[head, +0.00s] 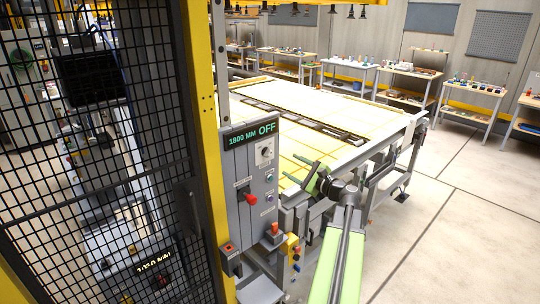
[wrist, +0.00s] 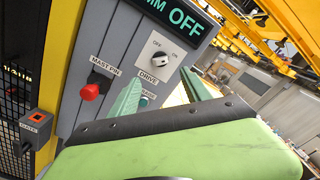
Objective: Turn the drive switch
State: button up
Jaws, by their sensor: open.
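The drive switch (head: 265,152) is a small knob on a pale square plate, on the grey control panel (head: 240,170) below a display reading "1800 MM OFF". In the wrist view the drive switch (wrist: 158,61) shows "OFF" and "ON" marks and a "DRIVE" label below it. Which mark the knob points to is too small to tell. My gripper (head: 290,167) is to the right of the panel, apart from it. Its green fingers are open and empty. In the wrist view my gripper (wrist: 160,76) points at the panel, its fingers on either side below the switch.
A red mast pin knob (wrist: 90,92) sits left of the switch, and a button is just below it. A black mesh fence (head: 100,130) stands left. A large yellow-topped table (head: 310,105) stands behind the panel.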

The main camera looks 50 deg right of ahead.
aim_at(270, 154)
jog(key=w, duration=0.8)
jog(key=w+d, duration=0.1)
jog(key=w, duration=0.4)
